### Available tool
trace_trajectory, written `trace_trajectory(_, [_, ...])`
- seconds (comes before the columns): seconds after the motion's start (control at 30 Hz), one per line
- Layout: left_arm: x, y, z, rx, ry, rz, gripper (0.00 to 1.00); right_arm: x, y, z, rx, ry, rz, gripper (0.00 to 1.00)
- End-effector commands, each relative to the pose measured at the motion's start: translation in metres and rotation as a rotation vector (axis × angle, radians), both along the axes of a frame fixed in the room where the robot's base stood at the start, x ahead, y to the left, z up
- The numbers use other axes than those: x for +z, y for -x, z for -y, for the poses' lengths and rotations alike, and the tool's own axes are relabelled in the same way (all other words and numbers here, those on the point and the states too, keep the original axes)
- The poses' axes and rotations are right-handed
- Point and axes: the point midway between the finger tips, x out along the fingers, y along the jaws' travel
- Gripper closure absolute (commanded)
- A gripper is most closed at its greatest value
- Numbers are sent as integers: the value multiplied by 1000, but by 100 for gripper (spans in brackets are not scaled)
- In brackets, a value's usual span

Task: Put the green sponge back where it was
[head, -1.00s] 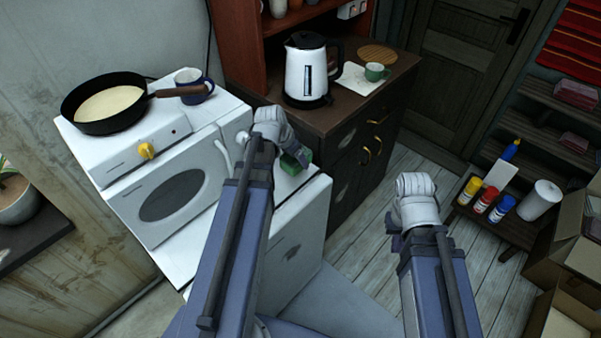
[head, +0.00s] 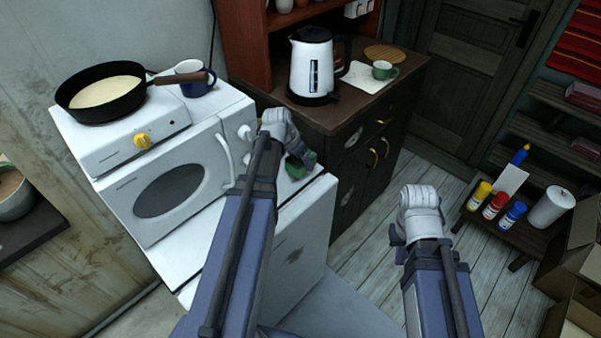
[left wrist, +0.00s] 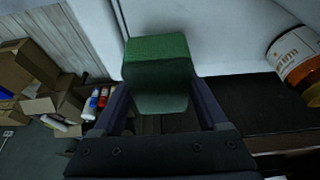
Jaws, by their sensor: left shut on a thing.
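The green sponge (head: 295,168) is held in my left gripper (head: 305,160), over the front right corner of the white appliance top (head: 322,182). In the left wrist view the sponge (left wrist: 158,75) sits between the two fingers (left wrist: 160,108), which press on its sides. I cannot tell whether its underside touches the surface. My right gripper (head: 396,236) hangs over the open floor, away from the sponge; its fingers are mostly hidden behind its wrist.
A white microwave (head: 172,190) stands just left of my left gripper, with a frying pan (head: 105,97) on a hotplate and a blue mug (head: 195,78) above. A dark cabinet (head: 340,122) beside it bears a kettle (head: 312,65) and green cup (head: 384,70). Bottles (head: 495,205) stand at right.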

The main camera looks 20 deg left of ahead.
Motion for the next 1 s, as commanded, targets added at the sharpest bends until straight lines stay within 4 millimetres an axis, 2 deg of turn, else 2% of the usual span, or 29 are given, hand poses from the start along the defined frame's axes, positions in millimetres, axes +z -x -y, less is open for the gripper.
trace_trajectory(0.13, [-8, 0, 0, 0, 0, 0, 76, -8, 0, 0, 0, 0, 0, 100])
trace_trajectory(0.4, [-38, 0, 0, 0, 0, 0, 76, -38, 0, 0, 0, 0, 0, 100])
trace_trajectory(0.67, [-36, 0, 0, 0, 0, 0, 76, -36, 0, 0, 0, 0, 0, 100])
trace_trajectory(0.83, [-41, 0, 0, 0, 0, 0, 76, -41, 0, 0, 0, 0, 0, 100])
trace_trajectory(0.87, [-40, 0, 0, 0, 0, 0, 22, -40, 0, 0, 0, 0, 0, 100])
trace_trajectory(1.0, [-39, 0, 0, 0, 0, 0, 6, -39, 0, 0, 0, 0, 0, 100])
